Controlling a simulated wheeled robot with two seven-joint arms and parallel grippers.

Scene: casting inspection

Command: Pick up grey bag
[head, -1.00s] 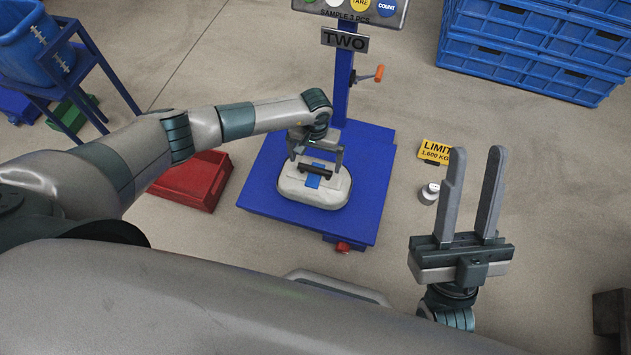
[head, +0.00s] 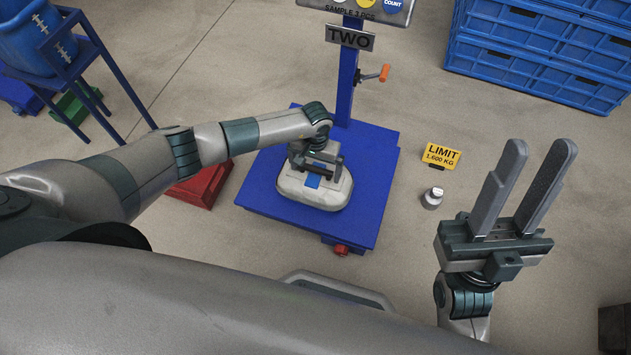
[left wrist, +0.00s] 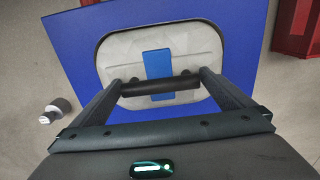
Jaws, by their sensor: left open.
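The grey bag (head: 294,186) lies on the blue scale platform (head: 369,189). It is pale grey with a blue patch and a dark bar handle across its top. In the left wrist view the bag (left wrist: 197,45) shows its blue patch and its dark handle (left wrist: 160,86), which lies between the two fingers. My left gripper (head: 316,167) is open over the handle, one finger near each end; I cannot tell whether they touch it. It also shows in the left wrist view (left wrist: 163,85). My right gripper (head: 541,150) is open and empty, away to the right.
The scale post carries a "TWO" sign (head: 350,37) and an orange-handled crank (head: 384,73). A yellow limit sign (head: 440,156) and a small metal weight (head: 432,197) stand right of the platform. A red bin (head: 203,187) is left. Blue crates (head: 540,62) stand back right.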

